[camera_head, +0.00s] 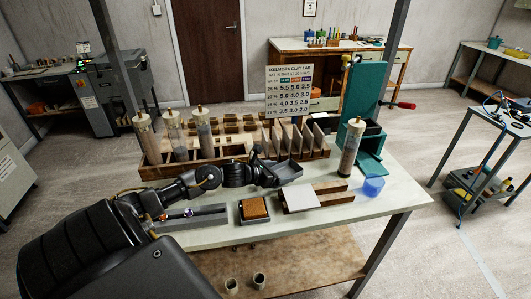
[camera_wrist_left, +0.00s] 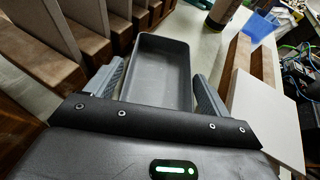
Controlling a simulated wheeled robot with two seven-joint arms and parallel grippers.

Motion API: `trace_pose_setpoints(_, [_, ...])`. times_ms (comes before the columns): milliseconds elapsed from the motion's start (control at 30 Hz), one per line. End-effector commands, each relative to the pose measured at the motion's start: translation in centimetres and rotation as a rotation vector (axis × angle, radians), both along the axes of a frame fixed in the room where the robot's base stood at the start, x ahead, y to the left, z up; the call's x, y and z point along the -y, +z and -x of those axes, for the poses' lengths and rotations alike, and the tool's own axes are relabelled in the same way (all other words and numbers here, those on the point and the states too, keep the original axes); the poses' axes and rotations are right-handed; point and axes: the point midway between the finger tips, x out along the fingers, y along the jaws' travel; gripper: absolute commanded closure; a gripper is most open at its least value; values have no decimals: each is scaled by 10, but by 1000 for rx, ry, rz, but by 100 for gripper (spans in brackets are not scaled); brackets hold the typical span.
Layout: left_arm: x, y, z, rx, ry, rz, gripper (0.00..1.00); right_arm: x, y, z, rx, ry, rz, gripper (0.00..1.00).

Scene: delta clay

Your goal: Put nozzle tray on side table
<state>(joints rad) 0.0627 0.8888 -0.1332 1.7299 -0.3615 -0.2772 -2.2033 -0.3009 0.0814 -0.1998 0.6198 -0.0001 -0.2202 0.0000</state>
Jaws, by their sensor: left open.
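A shallow, empty grey tray (camera_head: 288,170) lies on the workbench in front of the wooden rack; it fills the middle of the left wrist view (camera_wrist_left: 160,72). My left gripper (camera_head: 268,175) is open at the tray's near end. In the wrist view its two fingers (camera_wrist_left: 157,78) stand on either side of the tray, and I cannot tell whether they touch it. A second long grey tray (camera_head: 204,214) with small coloured pieces lies at the bench's front left, partly behind my arm. A small side table (camera_head: 503,122) stands apart at the right. My right gripper is not in view.
The wooden rack (camera_head: 150,171) with upright boards and clear cylinders stands behind the tray. A white slab on wood (camera_head: 300,198), a blue cup (camera_head: 373,186), a cylinder (camera_head: 350,150) and a green press (camera_head: 366,95) are to the right. Cables and gear clutter the side table.

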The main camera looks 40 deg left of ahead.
Motion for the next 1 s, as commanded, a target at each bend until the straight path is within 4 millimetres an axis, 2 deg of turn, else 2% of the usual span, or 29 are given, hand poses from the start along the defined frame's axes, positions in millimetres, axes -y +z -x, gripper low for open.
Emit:
trace_pose_setpoints(233, [-8, 15, 47, -5, -7, -5, 19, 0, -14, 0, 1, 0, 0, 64])
trace_pose_setpoints(500, [-16, 32, 81, -4, -2, 0, 19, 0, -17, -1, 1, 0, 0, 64])
trace_pose_setpoints(700, [-19, 38, 94, -3, -2, 3, 19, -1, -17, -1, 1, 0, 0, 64])
trace_pose_setpoints(1000, [-20, 42, 97, 1, -4, 2, 19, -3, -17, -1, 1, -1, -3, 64])
